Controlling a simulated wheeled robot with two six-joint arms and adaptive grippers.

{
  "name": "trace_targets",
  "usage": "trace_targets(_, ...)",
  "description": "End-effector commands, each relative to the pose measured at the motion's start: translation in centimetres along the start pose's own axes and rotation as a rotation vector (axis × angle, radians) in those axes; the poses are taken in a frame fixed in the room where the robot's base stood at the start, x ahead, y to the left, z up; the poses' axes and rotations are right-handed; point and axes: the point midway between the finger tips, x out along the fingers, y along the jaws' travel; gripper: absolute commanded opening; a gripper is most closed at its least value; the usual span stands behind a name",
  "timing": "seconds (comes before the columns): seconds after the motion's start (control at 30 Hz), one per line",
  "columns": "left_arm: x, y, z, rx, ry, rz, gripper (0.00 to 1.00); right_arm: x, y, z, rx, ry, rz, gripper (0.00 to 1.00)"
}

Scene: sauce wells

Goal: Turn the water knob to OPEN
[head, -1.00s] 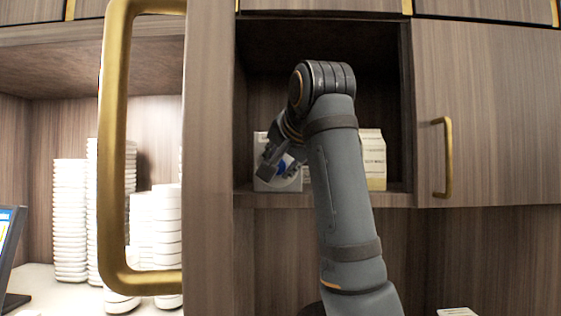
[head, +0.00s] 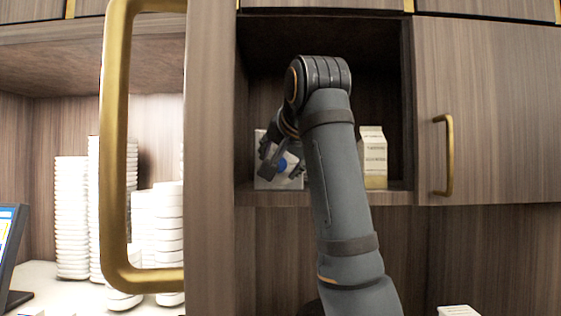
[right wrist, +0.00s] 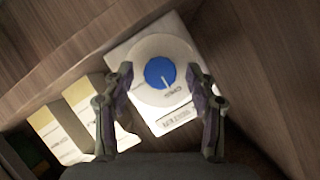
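The water knob is a blue round dial (right wrist: 160,73) on a white disc, on the front of a white box (right wrist: 118,50) in the right wrist view. A white line on the dial points down towards small lettering on the disc that I cannot read clearly. In the head view the white box (head: 262,172) stands on the open cupboard shelf, partly hidden by my arm. My right gripper (right wrist: 163,82) is open, with its fingers on either side of the knob. I cannot tell whether they touch it. My left gripper is not in view.
A carton (head: 374,160) stands on the shelf (head: 398,196) right of my arm. A cupboard door with a large brass handle (head: 115,150) stands at the left. Stacks of white dishes (head: 72,215) and a screen (head: 10,250) are further left. A closed door with a handle (head: 448,155) is at right.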

Motion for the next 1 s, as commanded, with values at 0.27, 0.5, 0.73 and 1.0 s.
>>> trace_targets(0.27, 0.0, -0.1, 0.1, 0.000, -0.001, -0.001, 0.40, -1.0, -0.1, -0.1, 0.000, 0.004, -0.003, 0.57)
trace_targets(0.5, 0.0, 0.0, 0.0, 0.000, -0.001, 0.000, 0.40, -5.5, -0.1, -0.1, 0.000, 0.004, -0.003, 0.57)
trace_targets(0.73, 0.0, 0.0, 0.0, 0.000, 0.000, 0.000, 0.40, -7.5, 0.0, 0.0, 0.000, 0.001, -0.001, 0.57)
trace_targets(1.0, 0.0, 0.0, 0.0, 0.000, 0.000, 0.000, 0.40, -7.5, 0.0, 0.0, 0.000, 0.001, 0.000, 0.57)
